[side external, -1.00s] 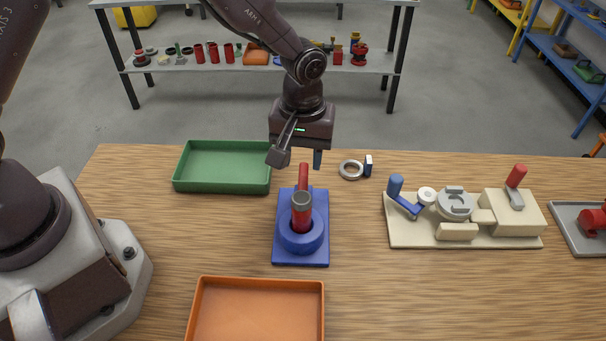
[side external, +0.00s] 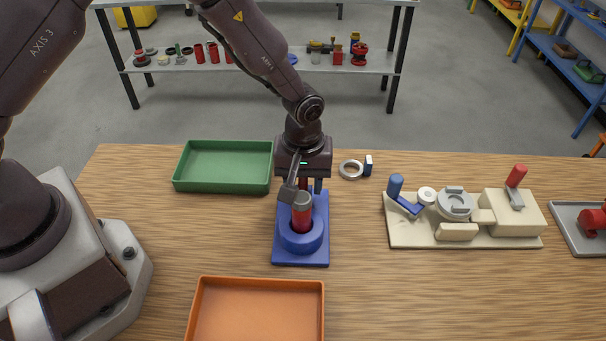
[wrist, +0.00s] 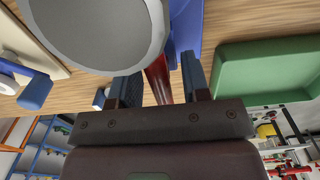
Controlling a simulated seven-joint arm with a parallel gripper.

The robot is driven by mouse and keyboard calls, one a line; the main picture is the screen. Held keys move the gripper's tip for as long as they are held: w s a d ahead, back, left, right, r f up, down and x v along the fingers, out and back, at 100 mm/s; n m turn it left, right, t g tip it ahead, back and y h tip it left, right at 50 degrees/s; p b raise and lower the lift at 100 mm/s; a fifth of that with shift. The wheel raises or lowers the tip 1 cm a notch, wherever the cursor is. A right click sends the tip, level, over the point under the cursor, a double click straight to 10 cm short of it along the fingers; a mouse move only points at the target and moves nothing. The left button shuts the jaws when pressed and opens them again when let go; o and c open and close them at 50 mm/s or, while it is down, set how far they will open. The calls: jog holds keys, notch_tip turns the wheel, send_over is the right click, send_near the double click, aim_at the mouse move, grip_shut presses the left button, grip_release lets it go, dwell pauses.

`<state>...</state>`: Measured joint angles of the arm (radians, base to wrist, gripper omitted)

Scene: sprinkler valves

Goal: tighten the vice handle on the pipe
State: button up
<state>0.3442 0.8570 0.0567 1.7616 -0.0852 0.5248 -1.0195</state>
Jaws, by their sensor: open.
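The blue vice (side external: 302,258) stands on the table with the red pipe (side external: 302,218) upright in its round collar. The pipe's grey top fills the upper left of the wrist view (wrist: 98,30), close to the camera. The red vice handle (wrist: 158,82) stands behind the pipe and is mostly hidden by my gripper in the side view. My gripper (wrist: 160,84) points down over the handle, with its fingers apart on either side of it. I see a gap beside the handle, so it is not gripped.
A green tray (side external: 178,184) is left of the vice and an orange tray (side external: 198,312) is in front. A grey ring (side external: 345,176) and a small blue-and-white block (side external: 368,165) lie behind right. A beige fixture board (side external: 400,238) stands to the right, with bare table between.

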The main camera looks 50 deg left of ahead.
grip_shut()
jog(key=m, duration=0.3)
dwell(0.3)
jog(key=shift+m, duration=2)
